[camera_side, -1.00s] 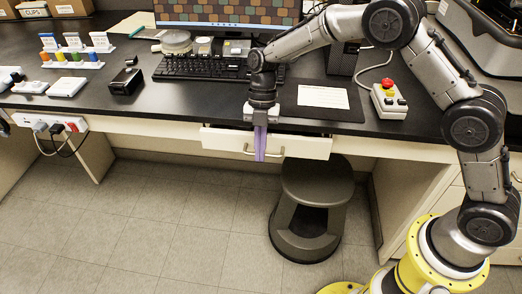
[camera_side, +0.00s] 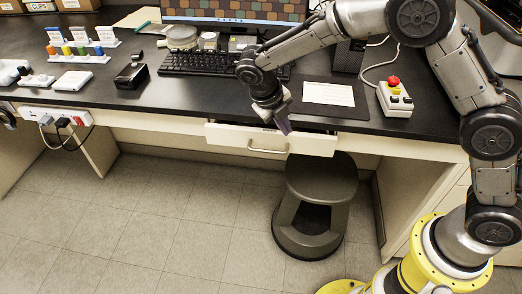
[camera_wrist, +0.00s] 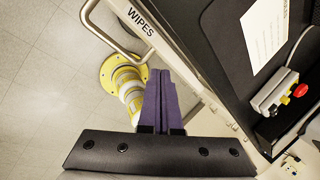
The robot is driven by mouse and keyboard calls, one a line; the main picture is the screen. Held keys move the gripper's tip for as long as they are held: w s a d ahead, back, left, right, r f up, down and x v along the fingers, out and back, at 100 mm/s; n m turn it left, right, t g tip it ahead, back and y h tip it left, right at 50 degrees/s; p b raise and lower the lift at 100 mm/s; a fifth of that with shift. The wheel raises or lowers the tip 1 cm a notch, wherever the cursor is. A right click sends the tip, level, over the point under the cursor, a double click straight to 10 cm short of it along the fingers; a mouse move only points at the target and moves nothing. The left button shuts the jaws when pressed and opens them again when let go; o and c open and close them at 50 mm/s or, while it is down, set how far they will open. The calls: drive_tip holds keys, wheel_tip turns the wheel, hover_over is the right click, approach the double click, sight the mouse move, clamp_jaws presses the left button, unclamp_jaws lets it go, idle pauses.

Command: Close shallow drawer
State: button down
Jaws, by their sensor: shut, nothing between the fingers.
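The shallow drawer (camera_side: 222,134) sits under the desk's front edge in the side view. Its white front stands out a little from the desk, with a dark gap along the top at the right, so it is partly open. It has a metal handle (camera_side: 267,150). My gripper (camera_side: 285,128) is tilted at the drawer front's upper edge, right of the handle; contact cannot be told. In the wrist view its purple fingers (camera_wrist: 160,90) are together and empty, beside the drawer front (camera_wrist: 172,58) labelled "WIPES". The handle (camera_wrist: 108,32) shows at upper left there.
A dark round stool (camera_side: 318,185) stands below the drawer's right part. On the desk are a keyboard (camera_side: 200,63), a white sheet (camera_side: 328,94) and a control box with a red button (camera_side: 394,98). The floor left of the stool is clear.

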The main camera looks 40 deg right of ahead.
sight(264, 140)
drive_tip(key=s+a+r+n+t, duration=0.1)
drive_tip(key=s+a+n+t, duration=0.2)
drive_tip(key=a+n, duration=0.3)
drive_tip(key=s+a+r+n+t, duration=0.1)
drive_tip(key=s+a+n+t, duration=0.25)
drive_tip(key=a, duration=0.45)
drive_tip(key=w+d+r+x, duration=0.1)
drive_tip(key=d+x, duration=0.1)
drive_tip(key=x, duration=1.1)
drive_tip(key=shift+d+r+h, duration=0.2)
drive_tip(key=shift+h, duration=0.2)
drive_tip(key=shift+w+n+g, duration=0.1)
drive_tip(key=shift+n+g, duration=0.15)
drive_tip(key=w+d, duration=0.3)
drive_tip(key=shift+w+d, duration=0.35)
drive_tip(key=shift+d, duration=0.05)
